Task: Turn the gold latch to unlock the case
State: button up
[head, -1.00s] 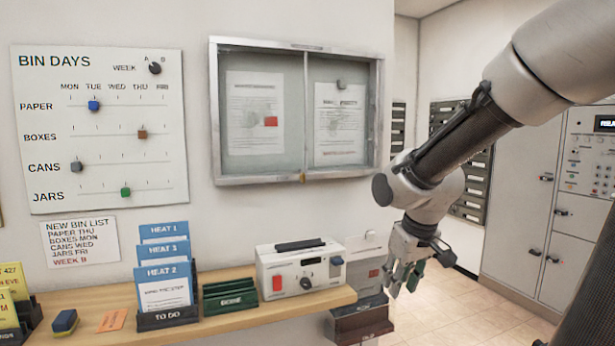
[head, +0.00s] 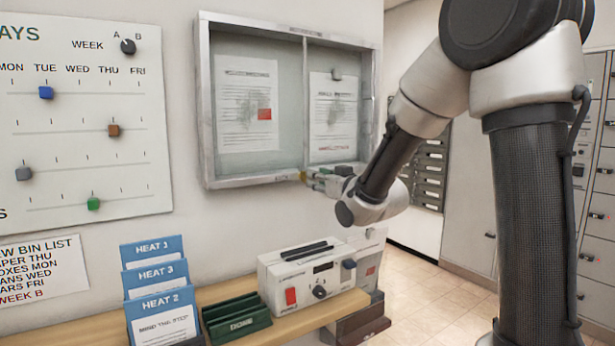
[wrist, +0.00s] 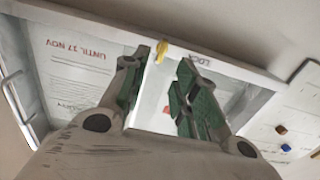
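The case (head: 250,183) is a wall-mounted, metal-framed glass case with two panes. The small gold latch (head: 303,176) sits at the middle of its bottom frame. In the wrist view the gold latch (wrist: 161,50) shows ahead of and between the fingertips, next to a "LOCK" label (wrist: 201,62). My gripper (head: 315,180) is close to the latch, just to its right in the head view. In the wrist view my gripper (wrist: 158,68) has its green-padded fingers spread, with nothing between them. Contact with the latch cannot be made out.
A shelf (head: 345,303) below holds a white box with knobs (head: 300,280), blue folders (head: 160,298) and a green tray (head: 238,318). The bin-days board (head: 85,120) hangs left of the case. Open floor (head: 440,300) lies to the right.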

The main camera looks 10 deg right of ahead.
aim_at(302, 174)
jog(key=x, duration=0.6)
grip_shut()
